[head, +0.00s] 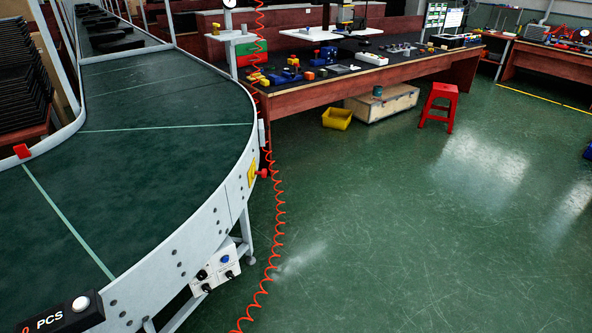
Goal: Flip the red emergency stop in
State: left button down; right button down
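A red emergency stop knob (262,173) sticks out to the right from a yellow plate (252,172) on the outer side wall of the curved conveyor (190,248). It is seen from the side, and its exact position, pressed or released, cannot be told. Neither of my grippers shows in the head view, and nothing touches the knob.
A control box (216,266) with black knobs and a blue button hangs below the conveyor wall. A coiled red hose (281,212) hangs just right of the knob. A workbench (370,75), a yellow bin (337,118) and a red stool (440,103) stand beyond. The green floor at right is clear.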

aim_at(264, 173)
jog(key=z, duration=0.6)
jog(key=i, duration=2.15)
jog(key=u, duration=0.6)
jog(key=i, duration=0.5)
jog(key=u, duration=0.2)
